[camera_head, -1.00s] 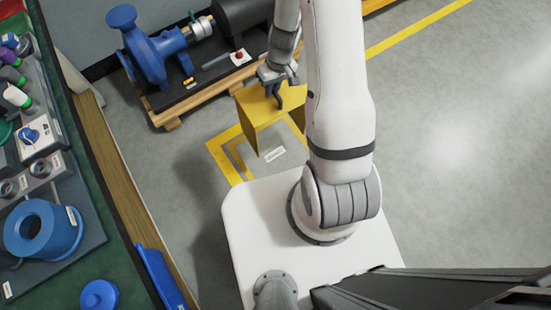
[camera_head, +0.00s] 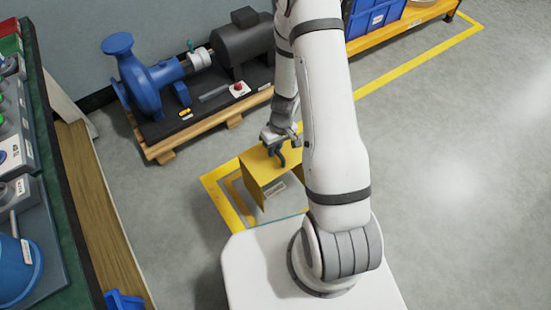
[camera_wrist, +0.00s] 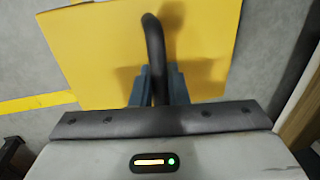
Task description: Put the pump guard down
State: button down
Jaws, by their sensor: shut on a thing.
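The pump guard (camera_head: 257,175) is a yellow bent sheet cover with a dark handle on top. My gripper (camera_head: 279,152) is shut on that handle from above. In the wrist view the dark handle (camera_wrist: 153,45) stands between the blue-grey fingers (camera_wrist: 159,88), with the yellow top (camera_wrist: 90,50) of the guard behind it. The guard is upright inside or just over a yellow-outlined floor area (camera_head: 216,195). I cannot tell whether its lower edges touch the floor. My arm hides its right part.
A blue pump (camera_head: 140,85) and motor on a wooden pallet (camera_head: 160,152) stand behind the guard. A green-topped workbench (camera_head: 75,215) is at the left. A rack with blue bins (camera_head: 375,15) is at the back right. The grey floor at right is clear.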

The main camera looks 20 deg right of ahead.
jog(key=shift+f+b, duration=0.95)
jog(key=shift+f, duration=0.95)
jog(key=c, duration=1.4)
grip_release()
notch_tip(320, 180, up, 12)
jog(key=d+p, duration=0.2)
jog(key=p, duration=0.4)
notch_tip(320, 180, up, 18)
jog(key=m+t, duration=0.1)
send_over(275, 155)
jog(key=s, duration=0.4)
jog(key=s+r+m+h, duration=0.1)
jog(key=s+r+m, duration=0.1)
jog(key=s+r, duration=0.7)
jog(key=shift+s+r+m+t+h, duration=0.3)
jog(key=shift+s+r+t+h, duration=0.1)
jog(key=shift+r, duration=0.1)
